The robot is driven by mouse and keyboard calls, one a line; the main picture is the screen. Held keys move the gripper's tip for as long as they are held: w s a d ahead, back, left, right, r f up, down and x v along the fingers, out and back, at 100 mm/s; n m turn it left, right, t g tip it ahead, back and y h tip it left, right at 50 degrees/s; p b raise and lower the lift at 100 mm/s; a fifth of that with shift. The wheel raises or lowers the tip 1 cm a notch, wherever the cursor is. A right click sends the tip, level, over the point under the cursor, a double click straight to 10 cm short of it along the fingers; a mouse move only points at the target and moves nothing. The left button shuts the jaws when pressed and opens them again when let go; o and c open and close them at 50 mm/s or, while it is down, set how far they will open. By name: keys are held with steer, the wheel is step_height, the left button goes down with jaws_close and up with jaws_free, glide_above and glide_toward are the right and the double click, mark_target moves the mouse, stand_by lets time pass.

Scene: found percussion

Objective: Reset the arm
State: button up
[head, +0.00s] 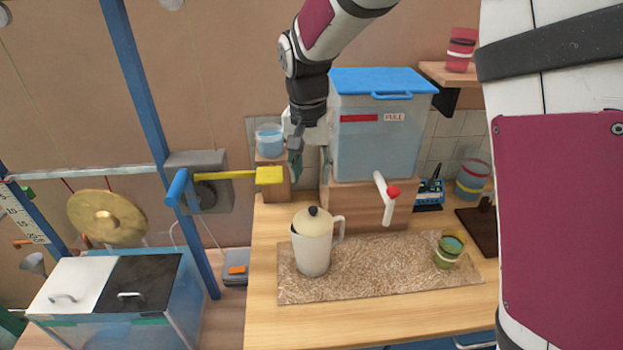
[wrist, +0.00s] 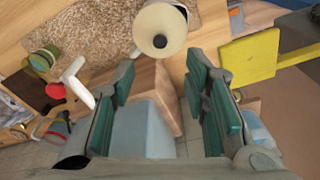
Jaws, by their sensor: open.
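My gripper (head: 296,155) hangs from my arm at the upper middle of the head view, fingers pointing down. It is in front of the wooden blocks, left of the clear tank. In the wrist view my gripper (wrist: 165,90) is open, its two green-padded fingers spread apart with nothing held between them. A cream jug (head: 313,241) with a black-knobbed lid stands upright on a speckled mat (head: 385,270). The jug also shows beyond the fingertips in the wrist view (wrist: 160,25). My gripper is above the jug and apart from it.
A clear tank (head: 375,140) with a blue lid and a white spout with red knob (head: 387,195) stands close right of my gripper. A yellow paddle (head: 268,176) reaches in from the left. A green cup (head: 448,250) stands on the mat. A gong (head: 107,217) hangs far left.

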stand_by(0.3)
steer(key=s+d+r+n+t, duration=0.1)
steer(key=s+d+r, duration=0.2)
steer(key=s, duration=0.5)
steer(key=s+d+r+n+t+b, duration=0.1)
steer(key=s+d+r+n, duration=0.1)
steer(key=s+d, duration=0.4)
steer(key=s+d+r+n+t, duration=0.1)
steer(key=s+d+r, duration=0.3)
steer(key=s, duration=0.6)
steer(key=shift+s+d+r+n+t+y, duration=0.3)
steer(key=shift+s+d+r+t, duration=0.1)
steer(key=shift+d+t, duration=0.2)
